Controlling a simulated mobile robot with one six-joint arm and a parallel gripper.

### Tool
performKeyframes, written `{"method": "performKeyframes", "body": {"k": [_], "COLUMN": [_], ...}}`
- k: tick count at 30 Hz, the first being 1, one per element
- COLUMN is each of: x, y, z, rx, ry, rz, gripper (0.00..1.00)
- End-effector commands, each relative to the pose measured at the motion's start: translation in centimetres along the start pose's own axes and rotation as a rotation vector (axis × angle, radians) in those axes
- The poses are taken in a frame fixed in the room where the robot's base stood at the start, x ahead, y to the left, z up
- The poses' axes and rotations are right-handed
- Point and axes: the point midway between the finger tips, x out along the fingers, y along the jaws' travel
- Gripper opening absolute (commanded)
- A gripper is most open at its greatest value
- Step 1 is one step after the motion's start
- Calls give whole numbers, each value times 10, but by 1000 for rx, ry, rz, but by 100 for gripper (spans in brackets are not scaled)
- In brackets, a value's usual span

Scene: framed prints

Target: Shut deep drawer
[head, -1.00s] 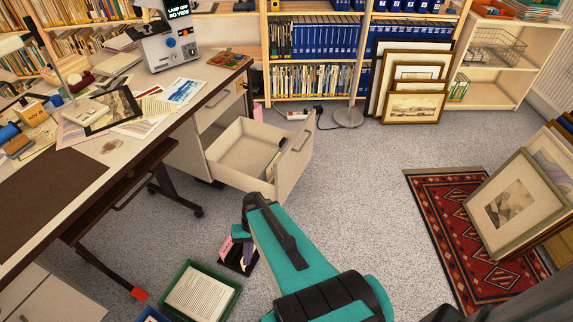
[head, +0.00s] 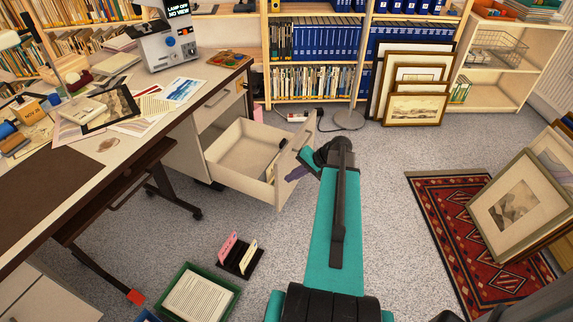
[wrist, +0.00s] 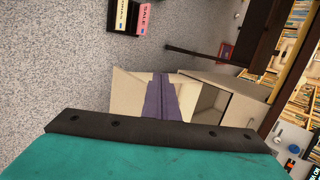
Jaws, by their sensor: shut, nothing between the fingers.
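The deep drawer (head: 236,166) at the bottom of the white desk pedestal stands pulled out, with its front panel (head: 292,172) facing right. Some papers lie inside it. My gripper (head: 293,174) is at the outer face of that panel, its purple fingers closed together and empty. In the wrist view the purple fingers (wrist: 163,98) overlap the pale drawer front (wrist: 133,98). I cannot tell whether they touch it. The upper drawer (head: 214,108) looks closed.
A dark holder with pink and cream cards (head: 240,258) and a green tray of papers (head: 200,291) stand on the floor left of my arm. Framed prints (head: 414,108) lean at the back. A red rug (head: 465,235) lies right. Carpet between is clear.

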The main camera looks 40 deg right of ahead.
Motion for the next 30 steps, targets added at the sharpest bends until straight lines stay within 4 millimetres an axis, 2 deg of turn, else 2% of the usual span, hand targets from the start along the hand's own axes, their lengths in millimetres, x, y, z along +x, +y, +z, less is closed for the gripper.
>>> {"method": "performKeyframes", "body": {"k": [1, 6, 10, 14, 22, 30], "x": [-16, -61, -80, -87, -87, -79], "y": [4, 8, 11, 11, 11, 11], "z": [-15, -46, -57, -61, -60, -62], "rx": [15, 48, 60, 64, 64, 65], "ry": [31, 105, 136, 147, 147, 146], "rz": [-23, -87, -113, -122, -121, -121], "gripper": [0, 0, 0, 0, 0, 0]}}
